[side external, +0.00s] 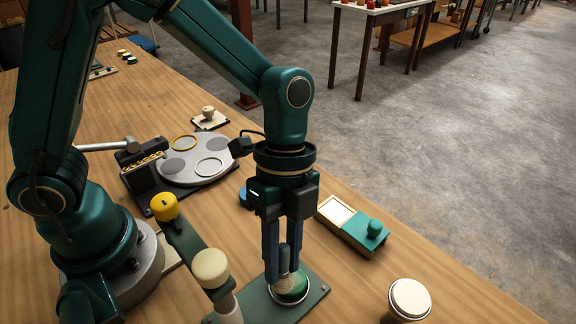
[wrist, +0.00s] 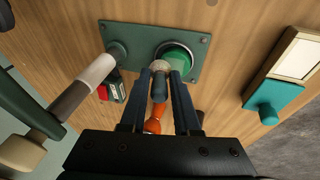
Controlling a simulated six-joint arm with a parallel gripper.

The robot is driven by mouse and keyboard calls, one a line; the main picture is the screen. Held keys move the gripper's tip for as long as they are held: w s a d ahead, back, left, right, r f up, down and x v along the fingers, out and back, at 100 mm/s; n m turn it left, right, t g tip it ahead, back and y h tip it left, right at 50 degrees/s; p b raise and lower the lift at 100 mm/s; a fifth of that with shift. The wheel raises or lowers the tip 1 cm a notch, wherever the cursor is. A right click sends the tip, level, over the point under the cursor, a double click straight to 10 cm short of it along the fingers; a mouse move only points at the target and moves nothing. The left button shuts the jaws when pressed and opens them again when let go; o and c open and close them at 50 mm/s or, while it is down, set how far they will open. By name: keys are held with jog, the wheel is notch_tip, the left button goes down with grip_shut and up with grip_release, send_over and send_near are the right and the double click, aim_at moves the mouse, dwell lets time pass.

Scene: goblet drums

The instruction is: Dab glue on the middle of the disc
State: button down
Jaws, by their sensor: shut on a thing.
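My gripper (side external: 284,268) points down and is shut on a small dabber (wrist: 160,85) with a dark grey body and a pale, rough tip. An orange part shows behind it between the fingers; I cannot tell if it belongs to the dabber. The tip is at a round green pot (side external: 291,288) with a pale rim, set in a green plate (wrist: 196,76). I cannot tell if the tip touches the green inside. A grey turntable (side external: 192,163) carries several flat grey discs, one (side external: 180,142) inside a yellow ring and one (side external: 208,167) inside a pale ring. I cannot tell which disc is meant.
A lever with a beige knob (side external: 211,267) stands close left of the plate. A green box (side external: 362,234) with a pale open part (side external: 336,210) lies right. A pale-topped jar (side external: 409,299) stands at the front right. A yellow knob (side external: 164,206) stands near the turntable.

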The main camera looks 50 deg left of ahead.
jog(key=shift+w+r, duration=0.1)
jog(key=shift+w, duration=0.65)
jog(key=shift+s+r, duration=0.1)
jog(key=shift+r, duration=3.8)
jog(key=shift+a+n+t, duration=0.1)
jog(key=shift+n+t, duration=0.2)
jog(key=shift+n, duration=0.7)
jog(key=w+a+r+n+t, duration=0.2)
jog(key=a+n, duration=0.6)
jog(key=a, duration=0.1)
jog(key=w+a+r+n+t, duration=0.2)
jog(key=w+a+n+t, duration=0.1)
jog(key=a+n, duration=0.5)
jog(key=shift+w+a+r, duration=0.2)
jog(key=shift+a, duration=0.75)
